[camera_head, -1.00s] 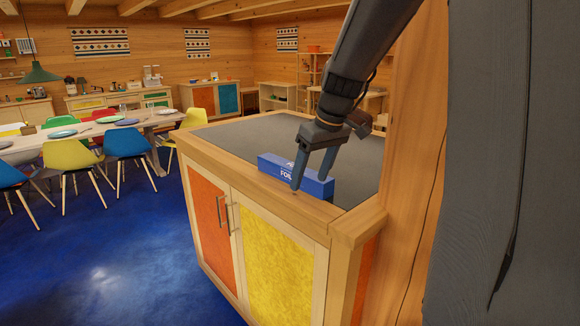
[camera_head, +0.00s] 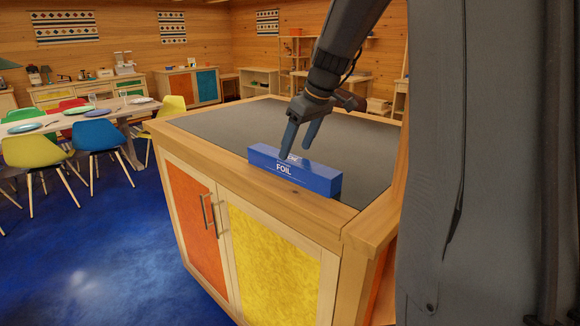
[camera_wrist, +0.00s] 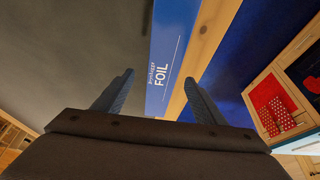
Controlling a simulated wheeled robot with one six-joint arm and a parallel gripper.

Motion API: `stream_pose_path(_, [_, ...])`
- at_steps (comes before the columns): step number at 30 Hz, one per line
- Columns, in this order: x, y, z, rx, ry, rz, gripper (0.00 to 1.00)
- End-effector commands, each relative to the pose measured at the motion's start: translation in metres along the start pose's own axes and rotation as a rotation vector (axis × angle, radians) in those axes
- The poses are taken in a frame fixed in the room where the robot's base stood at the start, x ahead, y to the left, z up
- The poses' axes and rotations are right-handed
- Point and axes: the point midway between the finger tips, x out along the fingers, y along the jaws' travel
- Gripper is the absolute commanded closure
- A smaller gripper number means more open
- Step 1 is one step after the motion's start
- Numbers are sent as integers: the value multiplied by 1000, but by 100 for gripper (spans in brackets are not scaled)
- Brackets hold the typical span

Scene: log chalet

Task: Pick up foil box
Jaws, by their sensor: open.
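The foil box (camera_head: 310,177) is a long blue box with white "FOIL" lettering. It lies along the front edge of the cabinet's grey top. In the wrist view the foil box (camera_wrist: 172,45) runs up from between the fingers to the top of the picture. My gripper (camera_head: 297,148) is open, with its fingers pointing down at the box's left half. In the wrist view my gripper (camera_wrist: 163,92) shows a finger on each side of the box's lettered end. I cannot tell whether the fingers reach down beside the box or stay above it.
The cabinet top (camera_head: 225,128) is otherwise bare, with a raised wooden rim. Its orange door (camera_head: 192,220) and yellow door (camera_head: 270,262) are shut. A dining table (camera_head: 60,125) with chairs stands at the back left.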

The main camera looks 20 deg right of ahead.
Motion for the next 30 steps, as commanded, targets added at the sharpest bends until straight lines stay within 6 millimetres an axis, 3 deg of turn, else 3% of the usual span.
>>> stream_pose_path(12, [49,-4,2,3,-2,-2,35])
stream_pose_path(23, [58,-3,2,3,0,1,35])
stream_pose_path(30, [57,-3,2,3,0,2,76])
